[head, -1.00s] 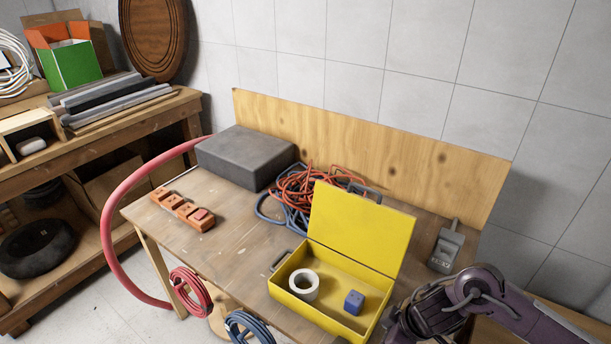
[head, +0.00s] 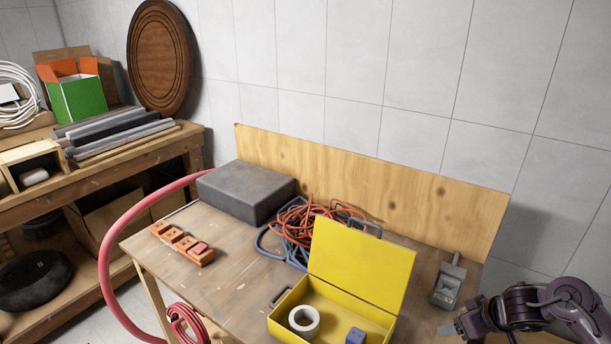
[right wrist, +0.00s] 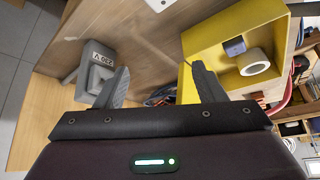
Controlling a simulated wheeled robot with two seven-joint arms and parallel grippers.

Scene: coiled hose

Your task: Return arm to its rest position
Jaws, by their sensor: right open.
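My right arm comes in at the lower right of the head view, with its gripper (head: 456,329) beside the right edge of the workbench. In the right wrist view my right gripper (right wrist: 160,82) is open, with nothing between its two dark fingers. The open yellow toolbox (head: 362,266) stands at the bench front, to the left of the gripper. It holds a white tape roll (head: 304,320) and a blue block (head: 355,336). My left gripper is not in view.
A grey switch box (head: 447,284) sits at the bench's right end. Coiled orange and blue cords (head: 300,232), a dark grey block (head: 247,192) and an orange power strip (head: 183,244) lie on the bench. A red hose (head: 104,260) curves off its left side.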

